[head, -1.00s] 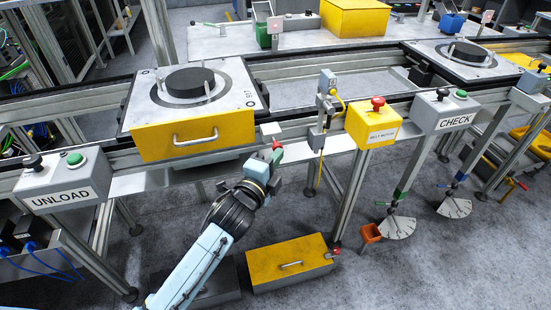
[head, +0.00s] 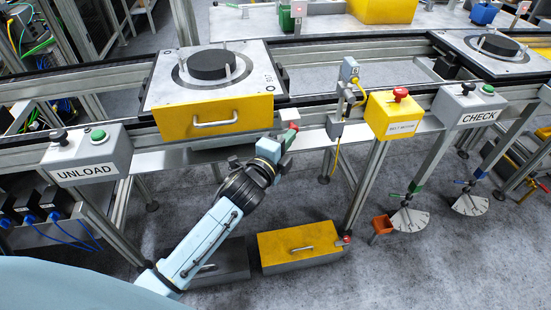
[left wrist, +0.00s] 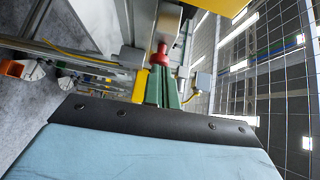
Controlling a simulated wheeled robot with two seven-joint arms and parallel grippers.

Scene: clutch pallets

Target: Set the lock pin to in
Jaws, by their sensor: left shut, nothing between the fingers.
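A red knob (head: 294,125), which looks like the lock pin, sits under a pale block (head: 290,113) at the front rail, right of the pallet's yellow front. In the left wrist view the red knob (left wrist: 160,56) is straight ahead of the fingertips, with the pale block (left wrist: 167,24) behind it. My left gripper (head: 286,139) is shut and empty, its green fingers (left wrist: 162,88) together close to the knob. I cannot tell whether they touch it. How far in the pin is cannot be made out. My right gripper is not in view.
The pallet (head: 165,92) with a black disc stands on the conveyor above. A sensor post (head: 347,95) and a yellow stop-button box (head: 393,116) are to the right. The UNLOAD box (head: 85,155) is at left. A yellow-lidded box (head: 285,243) lies on the floor below.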

